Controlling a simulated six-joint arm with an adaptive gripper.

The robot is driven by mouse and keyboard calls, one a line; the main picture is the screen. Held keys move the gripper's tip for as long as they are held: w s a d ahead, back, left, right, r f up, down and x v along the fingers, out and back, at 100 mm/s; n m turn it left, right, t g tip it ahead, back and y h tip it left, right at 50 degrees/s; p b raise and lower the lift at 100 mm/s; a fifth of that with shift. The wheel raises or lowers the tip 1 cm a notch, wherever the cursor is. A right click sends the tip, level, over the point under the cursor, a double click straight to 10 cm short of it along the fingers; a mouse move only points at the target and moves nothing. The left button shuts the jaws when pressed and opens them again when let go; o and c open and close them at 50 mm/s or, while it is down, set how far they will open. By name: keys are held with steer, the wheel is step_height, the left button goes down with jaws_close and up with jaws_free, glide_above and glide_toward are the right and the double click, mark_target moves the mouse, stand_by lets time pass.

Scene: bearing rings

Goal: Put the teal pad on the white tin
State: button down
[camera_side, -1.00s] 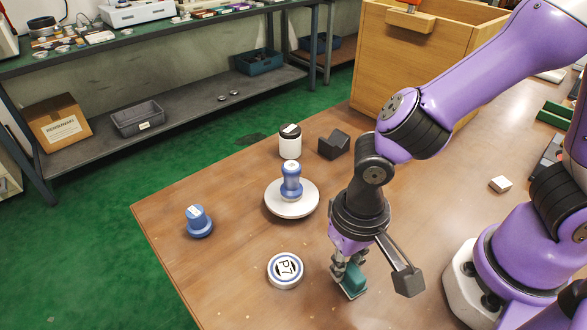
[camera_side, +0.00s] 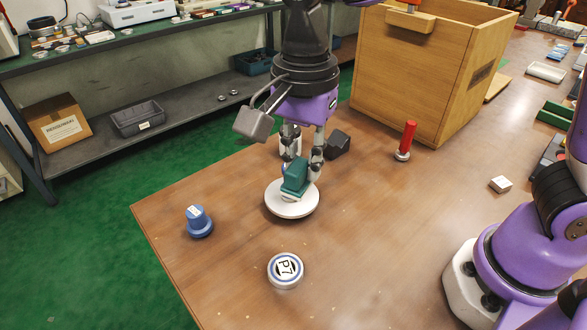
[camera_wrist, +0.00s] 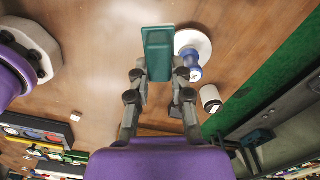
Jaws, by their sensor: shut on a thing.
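My gripper (camera_side: 302,165) is shut on the teal pad (camera_side: 295,178), which has a pale underside in the side view. In the wrist view the pad (camera_wrist: 158,48) sits between the fingertips (camera_wrist: 159,75). In the side view it overlaps the white round plate (camera_side: 290,208) and hides most of its blue knob. In the wrist view the pad is beside the blue knob (camera_wrist: 192,62). A round white tin (camera_side: 285,270) with a blue ring and "P7" on top lies nearer the camera, its top bare. A white jar (camera_wrist: 210,97) stands behind my gripper, partly hidden in the side view.
A blue knobbed piece (camera_side: 199,221) stands near the left table edge. A dark block (camera_side: 338,145), a red-handled tool (camera_side: 406,140) and a wooden box (camera_side: 425,75) stand at the back. A small white block (camera_side: 500,184) lies right. The middle of the table is clear.

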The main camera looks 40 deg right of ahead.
steer(key=w+d+r+m, duration=0.1)
steer(key=w+r+m, duration=0.1)
steer(key=w+m, duration=0.45)
steer(key=m, duration=1.1)
glide_above(297, 130)
step_height(297, 130, down, 5)
steer(key=shift+f, duration=2.1)
steer(key=shift+f, duration=0.2)
steer(key=c, duration=0.8)
jaws_free()
steer(key=shift+r, duration=0.1)
